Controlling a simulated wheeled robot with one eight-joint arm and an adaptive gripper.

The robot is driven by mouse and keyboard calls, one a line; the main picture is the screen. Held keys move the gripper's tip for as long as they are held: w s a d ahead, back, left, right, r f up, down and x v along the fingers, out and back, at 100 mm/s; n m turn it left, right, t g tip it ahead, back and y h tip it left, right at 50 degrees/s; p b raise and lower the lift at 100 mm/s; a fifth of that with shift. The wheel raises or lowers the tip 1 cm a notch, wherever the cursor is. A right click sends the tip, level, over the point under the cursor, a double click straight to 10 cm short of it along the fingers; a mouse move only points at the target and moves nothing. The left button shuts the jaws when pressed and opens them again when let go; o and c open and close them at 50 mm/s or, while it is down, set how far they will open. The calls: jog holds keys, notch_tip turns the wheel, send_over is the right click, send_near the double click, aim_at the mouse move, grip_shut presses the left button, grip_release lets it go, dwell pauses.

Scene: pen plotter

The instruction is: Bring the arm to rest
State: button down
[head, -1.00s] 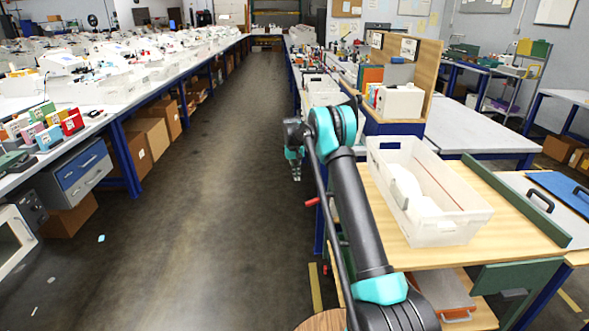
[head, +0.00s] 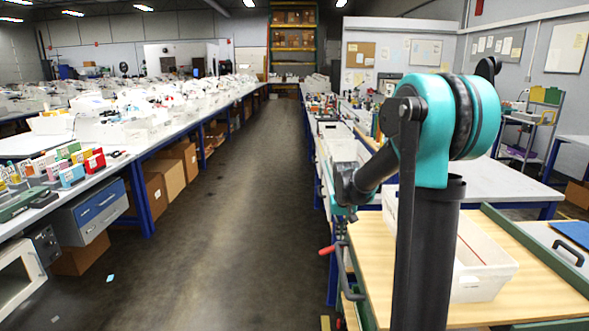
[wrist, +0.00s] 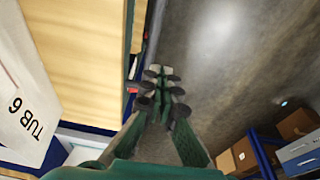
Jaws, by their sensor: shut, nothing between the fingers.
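Bare concrete floor shows beyond the tips. In the head view my arm is folded up high at the right of the aisle, and my wrist hangs beside the near table's left edge. The fingers are hard to make out there.
A white tub (head: 487,272) stands on the wooden table (head: 545,290), partly hidden behind my arm. The wrist view shows a tub marked "TUB 6" (wrist: 28,85). A red-handled part (head: 327,250) sits at the table's left edge.

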jog(key=s+d+f+t, duration=0.1)
jog(key=s+f, duration=0.2)
jog(key=s, duration=1.1)
jog(key=s+d+f, duration=0.2)
jog(key=s+f, duration=0.1)
jog(key=s, duration=1.1)
jog(key=shift+f+t, duration=0.3)
jog(key=shift+t, duration=0.1)
